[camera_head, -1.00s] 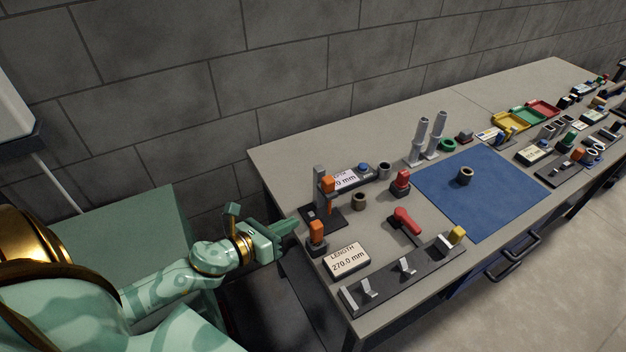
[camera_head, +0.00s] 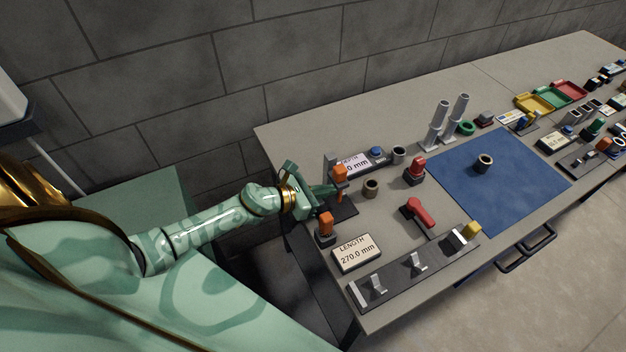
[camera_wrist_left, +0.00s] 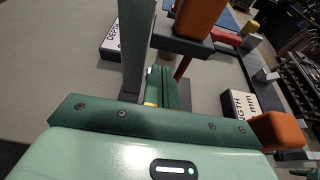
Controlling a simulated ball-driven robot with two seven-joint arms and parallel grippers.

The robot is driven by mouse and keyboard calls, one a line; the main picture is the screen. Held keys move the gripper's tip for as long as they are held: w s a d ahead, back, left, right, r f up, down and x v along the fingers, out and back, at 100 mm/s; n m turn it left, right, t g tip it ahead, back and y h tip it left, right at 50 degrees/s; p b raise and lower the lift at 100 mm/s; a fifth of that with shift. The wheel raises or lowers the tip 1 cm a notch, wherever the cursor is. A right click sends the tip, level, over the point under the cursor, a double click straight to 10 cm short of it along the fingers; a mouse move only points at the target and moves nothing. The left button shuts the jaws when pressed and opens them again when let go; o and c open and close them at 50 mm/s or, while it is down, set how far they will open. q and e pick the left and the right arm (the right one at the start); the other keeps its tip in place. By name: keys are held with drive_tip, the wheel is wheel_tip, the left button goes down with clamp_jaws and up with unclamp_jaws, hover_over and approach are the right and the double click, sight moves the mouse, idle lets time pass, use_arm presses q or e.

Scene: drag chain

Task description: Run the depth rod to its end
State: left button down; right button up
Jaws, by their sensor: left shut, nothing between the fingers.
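The depth stand has a grey upright post (camera_head: 329,166) with an orange block (camera_head: 340,173) beside it, on a dark base plate (camera_head: 346,209). My left gripper (camera_head: 328,191) is shut and empty, low beside the post. In the left wrist view, the green fingers (camera_wrist_left: 161,86) are together between the grey post (camera_wrist_left: 135,45) and a thin orange-brown rod (camera_wrist_left: 182,67). The rod hangs below the arm that carries the orange block (camera_wrist_left: 198,17). I cannot tell whether the fingers touch the post or rod. The depth display (camera_head: 354,163) is partly hidden, showing ".0 mm".
An orange-topped block (camera_head: 325,226) and the length display (camera_head: 357,251), reading 270.0 mm, stand close in front. A grey rail (camera_head: 415,272), a red lever (camera_head: 419,213), a ring (camera_head: 371,187) and a blue mat (camera_head: 500,195) lie to the right.

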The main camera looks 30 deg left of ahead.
sight(338, 183)
use_arm(q)
wheel_tip(338, 183, up, 2)
drive_tip(key=shift+r+p, duration=0.1)
drive_tip(key=shift+p, duration=0.2)
drive_tip(key=shift+r, duration=0.25)
use_arm(e)
drive_tip(key=shift+a+r, duration=0.25)
drive_tip(key=shift+r, duration=0.3)
drive_tip(key=shift+a+r, duration=0.25)
drive_tip(key=shift+r, duration=0.3)
drive_tip(key=shift+s+d, duration=0.1)
drive_tip(key=shift+d, duration=0.15)
